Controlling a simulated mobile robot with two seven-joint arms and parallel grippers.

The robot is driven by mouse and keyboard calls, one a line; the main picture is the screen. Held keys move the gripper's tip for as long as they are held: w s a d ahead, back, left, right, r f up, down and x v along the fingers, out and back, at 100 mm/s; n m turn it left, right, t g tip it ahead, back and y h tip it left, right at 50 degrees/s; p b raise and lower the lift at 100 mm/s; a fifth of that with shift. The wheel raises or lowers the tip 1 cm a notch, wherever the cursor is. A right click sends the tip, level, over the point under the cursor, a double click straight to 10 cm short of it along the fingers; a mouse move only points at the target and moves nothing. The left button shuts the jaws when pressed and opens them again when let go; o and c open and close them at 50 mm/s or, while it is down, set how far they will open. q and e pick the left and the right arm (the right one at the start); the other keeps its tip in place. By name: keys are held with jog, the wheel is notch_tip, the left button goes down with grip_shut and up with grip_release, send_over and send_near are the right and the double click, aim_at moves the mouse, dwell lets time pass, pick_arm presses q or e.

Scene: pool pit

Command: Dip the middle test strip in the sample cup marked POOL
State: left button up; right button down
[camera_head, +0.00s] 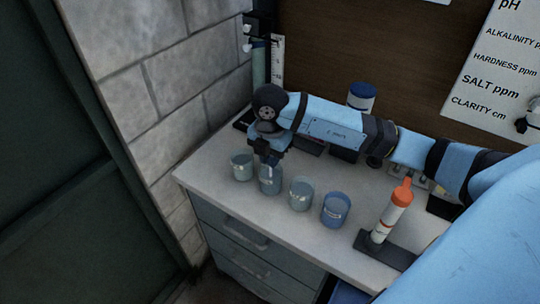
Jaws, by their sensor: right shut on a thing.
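Several small sample cups stand in a row on the pale cabinet top: a greenish-grey cup (242,168), a second grey-blue cup (270,184), a third cup (301,196) and a bluer cup (337,212). Small labels show on them, but I cannot read which says POOL. My right gripper (270,158) points down directly over the second cup, its tips at or just above the rim. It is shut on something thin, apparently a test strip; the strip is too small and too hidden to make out. My left gripper is out of view.
An orange-topped white tube (392,214) stands on a dark base at the right. A blue-capped bottle (362,97) is behind my right arm. Small items behind the arm are partly hidden. The cabinet's front edge runs close before the cups; a block wall (165,80) is at left.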

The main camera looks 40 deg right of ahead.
jog(key=shift+f, duration=0.15)
jog(key=shift+f+b, duration=0.8)
jog(key=shift+f, duration=0.25)
jog(key=shift+r, duration=0.15)
dwell(0.8)
jog(key=shift+r+p, duration=1.95)
jog(key=shift+r, duration=0.65)
jog(key=shift+r+p, duration=1.65)
jog(key=shift+r, duration=0.8)
